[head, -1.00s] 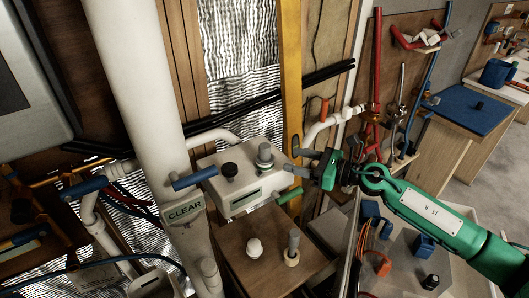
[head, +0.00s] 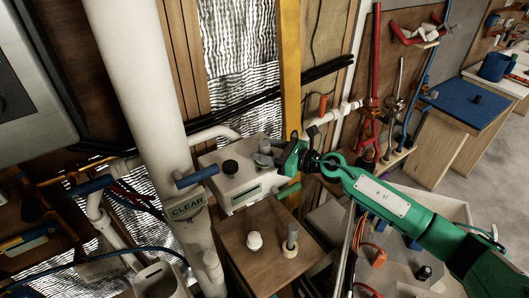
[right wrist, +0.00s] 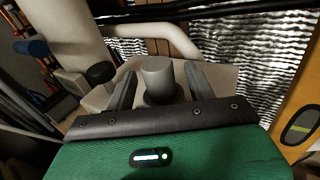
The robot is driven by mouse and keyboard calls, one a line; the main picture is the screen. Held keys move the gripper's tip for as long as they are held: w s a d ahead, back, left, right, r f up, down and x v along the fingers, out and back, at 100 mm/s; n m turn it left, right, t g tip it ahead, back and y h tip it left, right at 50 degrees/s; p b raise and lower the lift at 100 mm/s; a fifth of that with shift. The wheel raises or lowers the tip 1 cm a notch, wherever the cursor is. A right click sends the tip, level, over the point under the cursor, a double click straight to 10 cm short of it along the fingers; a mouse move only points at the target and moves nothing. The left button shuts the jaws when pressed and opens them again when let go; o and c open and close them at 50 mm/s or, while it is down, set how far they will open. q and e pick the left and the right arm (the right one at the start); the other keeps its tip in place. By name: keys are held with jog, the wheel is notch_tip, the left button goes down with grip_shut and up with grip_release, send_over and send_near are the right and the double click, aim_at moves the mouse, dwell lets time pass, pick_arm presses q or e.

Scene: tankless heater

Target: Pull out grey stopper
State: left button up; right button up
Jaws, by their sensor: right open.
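A grey stopper (head: 265,147) stands upright on top of a white box (head: 238,183), to the right of a black knob (head: 230,167). My right gripper (head: 267,160) is at the stopper, reaching in from the right. In the right wrist view, the stopper (right wrist: 157,75) stands between the two open fingers of the gripper (right wrist: 160,88), with a gap visible on each side. The gripper's fingers hide part of the stopper's base in the head view. My left gripper is not in view.
A wooden box (head: 262,267) below holds a white knob (head: 254,241) and another grey peg (head: 292,237) in a beige ring. A thick white pipe (head: 145,90) marked CLEAR stands at left. A yellow post (head: 290,70) rises behind. A grey bin is at lower right.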

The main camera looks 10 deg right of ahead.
aim_at(267, 144)
grip_shut()
jog(key=shift+r+p, duration=1)
jog(key=shift+r, duration=0.1)
dwell(0.5)
jog(key=shift+r+p, duration=2.3)
jog(key=shift+r, duration=0.35)
